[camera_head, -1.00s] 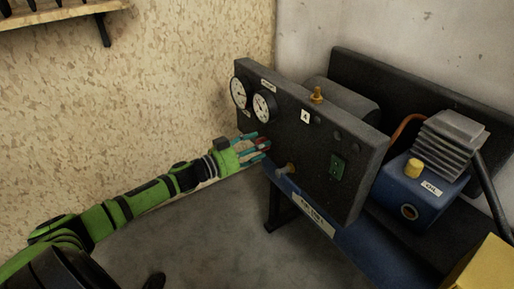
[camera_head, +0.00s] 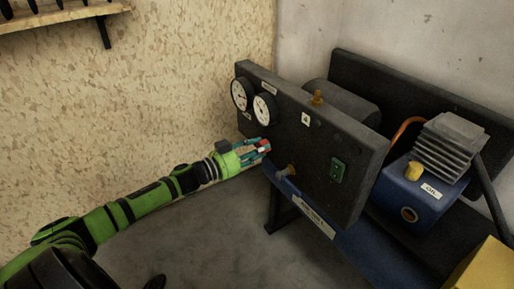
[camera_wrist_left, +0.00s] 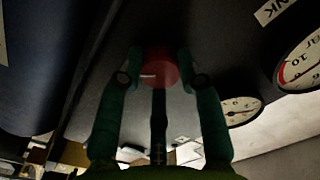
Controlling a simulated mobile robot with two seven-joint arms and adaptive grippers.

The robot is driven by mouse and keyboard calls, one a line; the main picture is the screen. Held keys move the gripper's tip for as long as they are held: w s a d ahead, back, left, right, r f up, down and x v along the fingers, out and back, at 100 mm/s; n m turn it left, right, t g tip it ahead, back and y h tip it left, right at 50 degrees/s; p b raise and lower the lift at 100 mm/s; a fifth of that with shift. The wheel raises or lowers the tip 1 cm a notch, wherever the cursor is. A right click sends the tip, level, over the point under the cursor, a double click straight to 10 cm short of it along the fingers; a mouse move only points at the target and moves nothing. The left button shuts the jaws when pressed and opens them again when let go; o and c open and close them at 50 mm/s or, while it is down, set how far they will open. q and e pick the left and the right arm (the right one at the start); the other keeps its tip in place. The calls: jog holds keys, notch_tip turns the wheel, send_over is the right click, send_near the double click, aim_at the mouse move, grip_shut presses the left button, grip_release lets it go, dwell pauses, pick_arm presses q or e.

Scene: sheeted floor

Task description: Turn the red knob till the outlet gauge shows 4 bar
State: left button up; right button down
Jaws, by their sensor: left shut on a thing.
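The red knob (camera_head: 263,145) is on the lower front of the black panel (camera_head: 310,160). My left gripper (camera_head: 262,149) is shut on it. In the left wrist view the red knob (camera_wrist_left: 158,68), with a pale mark on its face, sits between the two teal fingers (camera_wrist_left: 163,78). Two round white gauges are on the panel's left part, a left gauge (camera_head: 242,94) and a right gauge (camera_head: 265,109). They also show in the left wrist view, one large at the right (camera_wrist_left: 300,64) and one smaller (camera_wrist_left: 240,108). I cannot tell which gauge is the outlet, nor its reading. My right gripper is not in view.
Behind stands a blue compressor (camera_head: 428,195) with a yellow cap. A shelf (camera_head: 60,14) is at the upper left. Floor in front is clear.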

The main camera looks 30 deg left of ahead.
pick_arm(q)
jog(key=shift+d+r+m+p, duration=0.15)
jog(key=shift+m+p, duration=0.35)
jog(key=shift+m, duration=1.05)
jog(key=shift+d+r+m+p, duration=0.15)
jog(key=shift+m+p, duration=0.35)
jog(key=shift+m, duration=1.05)
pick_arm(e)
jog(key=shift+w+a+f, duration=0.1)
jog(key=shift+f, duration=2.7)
pick_arm(q)
jog(key=shift+a, duration=0.1)
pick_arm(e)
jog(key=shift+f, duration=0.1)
pick_arm(q)
jog(key=o, duration=1.1)
jog(key=shift+o, duration=0.2)
jog(key=shift+f, duration=0.2)
jog(key=v, duration=1.2)
